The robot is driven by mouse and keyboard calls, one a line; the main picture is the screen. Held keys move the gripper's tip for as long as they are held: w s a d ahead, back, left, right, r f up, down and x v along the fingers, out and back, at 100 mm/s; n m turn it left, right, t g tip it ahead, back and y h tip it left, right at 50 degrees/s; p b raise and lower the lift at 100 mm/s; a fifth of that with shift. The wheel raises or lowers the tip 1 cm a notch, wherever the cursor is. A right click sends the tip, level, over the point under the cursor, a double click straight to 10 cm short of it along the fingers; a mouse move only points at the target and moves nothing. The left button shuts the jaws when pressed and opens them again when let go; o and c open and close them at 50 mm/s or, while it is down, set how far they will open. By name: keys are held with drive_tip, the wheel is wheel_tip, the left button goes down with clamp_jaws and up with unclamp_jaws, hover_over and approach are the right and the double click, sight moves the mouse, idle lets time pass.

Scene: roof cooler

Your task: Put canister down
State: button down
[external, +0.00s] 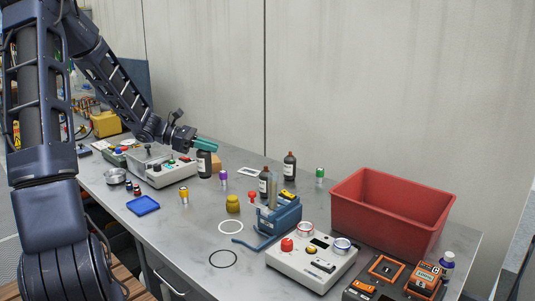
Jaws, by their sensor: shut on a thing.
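My gripper (207,146) is held out above the back part of the grey workbench (155,225). It is shut. A teal piece shows at its end; I cannot tell whether this is the fingers or the canister held in them. A dark bottle (204,166) with a white label shows just below it in the picture; its top is hidden, and I cannot tell whether they touch. Small canisters stand upright on the bench: a purple one (223,179), a yellow one (184,195) and a green one (320,175).
A red bin (394,211) stands at the right. Dark bottles (290,166), a yellow jar (233,204), a blue holder (279,215) and a white control box (312,262) crowd the middle. A blue tray (143,205) lies left. Some bare bench lies near the front edge.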

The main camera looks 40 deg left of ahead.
sight(410, 201)
drive_tip(key=w+d+r+m+g+h, duration=0.1)
drive_tip(key=w+d+r+m+g, duration=0.15)
drive_tip(key=w+d, duration=0.8)
drive_tip(key=w+d+r+m+g+h, duration=0.2)
drive_tip(key=w+d+g, duration=0.1)
drive_tip(key=w+d, duration=0.8)
drive_tip(key=w+d+r+m+g, duration=0.1)
drive_tip(key=w+d+r, duration=0.1)
drive_tip(key=d, duration=0.9)
drive_tip(key=w+d+r+m+g, duration=0.1)
drive_tip(key=w+d+g, duration=0.1)
drive_tip(key=d, duration=1)
drive_tip(key=w+d+r+m+g, duration=0.1)
drive_tip(key=w+d+r+m, duration=0.1)
drive_tip(key=d, duration=0.9)
drive_tip(key=shift+h, duration=0.3)
drive_tip(key=f, duration=1.9)
drive_tip(key=shift+w+d+f, duration=0.15)
drive_tip(key=shift+w, duration=0.05)
drive_tip(key=shift+f, duration=0.35)
drive_tip(key=c, duration=1.5)
unclamp_jaws()
drive_tip(key=shift+f, duration=0.1)
drive_tip(key=shift+o, duration=0.2)
drive_tip(key=shift+s, duration=0.1)
drive_tip(key=shift+f, duration=0.1)
